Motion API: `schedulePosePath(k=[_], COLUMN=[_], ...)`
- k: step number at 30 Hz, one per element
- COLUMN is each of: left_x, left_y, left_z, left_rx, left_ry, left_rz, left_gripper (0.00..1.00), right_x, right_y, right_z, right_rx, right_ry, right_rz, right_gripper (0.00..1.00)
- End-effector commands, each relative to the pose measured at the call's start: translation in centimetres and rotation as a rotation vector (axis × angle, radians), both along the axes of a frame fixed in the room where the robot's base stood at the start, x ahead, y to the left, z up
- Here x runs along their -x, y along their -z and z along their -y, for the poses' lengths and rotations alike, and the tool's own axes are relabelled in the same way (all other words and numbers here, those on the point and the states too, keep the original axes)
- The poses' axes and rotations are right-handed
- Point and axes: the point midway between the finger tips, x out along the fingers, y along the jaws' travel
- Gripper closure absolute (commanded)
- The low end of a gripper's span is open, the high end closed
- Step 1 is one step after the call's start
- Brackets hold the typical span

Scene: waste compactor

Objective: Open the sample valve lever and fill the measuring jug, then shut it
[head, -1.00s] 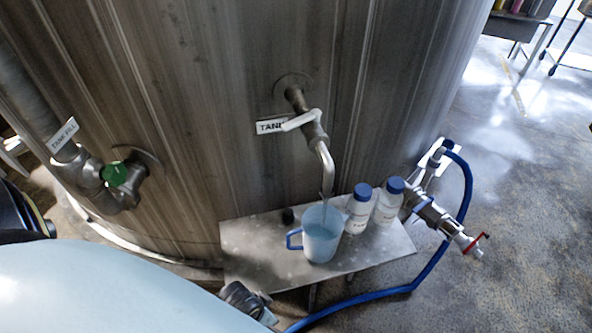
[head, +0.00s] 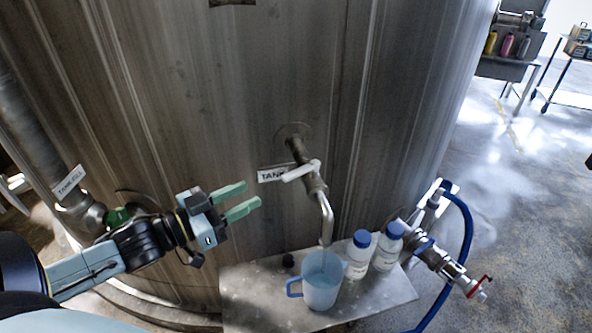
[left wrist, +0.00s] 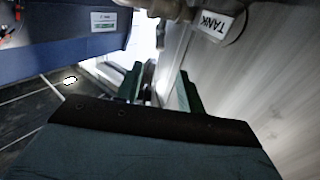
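The sample valve on the tank has a white lever (head: 301,171) lying across its pipe, tilted down to the left. Its curved metal spout (head: 326,222) points down over the measuring jug (head: 321,286). The jug is translucent with a blue handle, stands upright on the metal shelf (head: 250,292) and holds pale blue liquid. A thin stream seems to run from the spout into it. My left gripper (head: 251,199) is open and empty, left of the lever and apart from it. Its green fingers (left wrist: 161,88) also show apart in the left wrist view. My right gripper is out of view.
Two blue-capped bottles (head: 359,254) (head: 388,247) stand right of the jug. A fitting with a red handle (head: 486,280) and a blue hose (head: 467,218) is at the right. The tank wall (head: 240,100) rises behind.

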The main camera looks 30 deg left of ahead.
Motion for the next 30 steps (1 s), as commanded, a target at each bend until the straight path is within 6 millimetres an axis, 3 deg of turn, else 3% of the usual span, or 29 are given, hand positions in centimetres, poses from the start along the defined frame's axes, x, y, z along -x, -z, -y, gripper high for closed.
schedulePosePath(k=[5, 30], left_x=[-1.0, -11.0], left_y=[-0.2, -0.2], left_z=[0.5, 4.3], left_rx=[0.005, 0.002], left_ry=[0.009, 0.004], left_rz=[0.009, 0.006], left_gripper=[0.62, 0.62], right_x=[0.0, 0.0], right_y=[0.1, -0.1], right_z=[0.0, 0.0], right_rx=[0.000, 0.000], right_ry=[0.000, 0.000], right_rz=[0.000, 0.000], right_gripper=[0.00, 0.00])
